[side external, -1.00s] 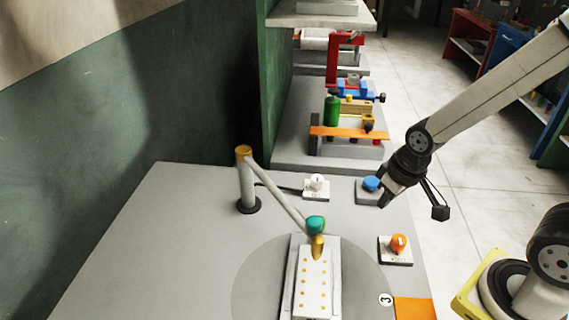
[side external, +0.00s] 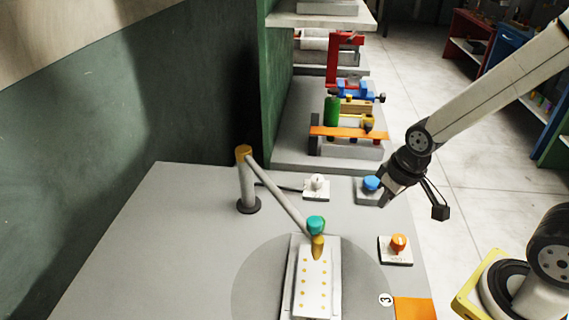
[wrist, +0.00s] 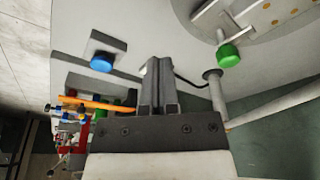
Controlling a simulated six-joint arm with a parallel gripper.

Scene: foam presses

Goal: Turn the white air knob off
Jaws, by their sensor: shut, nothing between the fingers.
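The white air knob (side external: 317,183) sits on a small white plate near the back of the grey table in the side view. Its exact pointing direction is too small to tell. My gripper (side external: 382,200) is shut and empty, to the right of the white knob and apart from it, close to the blue button (side external: 371,184). In the wrist view my gripper's fingers (wrist: 158,80) are together and hide most of the white knob's area. The blue button shows left of the fingers in that view (wrist: 101,62).
An orange knob (side external: 398,242) stands at the table's right. A jointed lamp-like arm (side external: 280,197) with a teal knob (side external: 316,223) reaches over a white dotted plate (side external: 316,280). A shelf with coloured parts (side external: 345,130) stands behind. The left of the table is clear.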

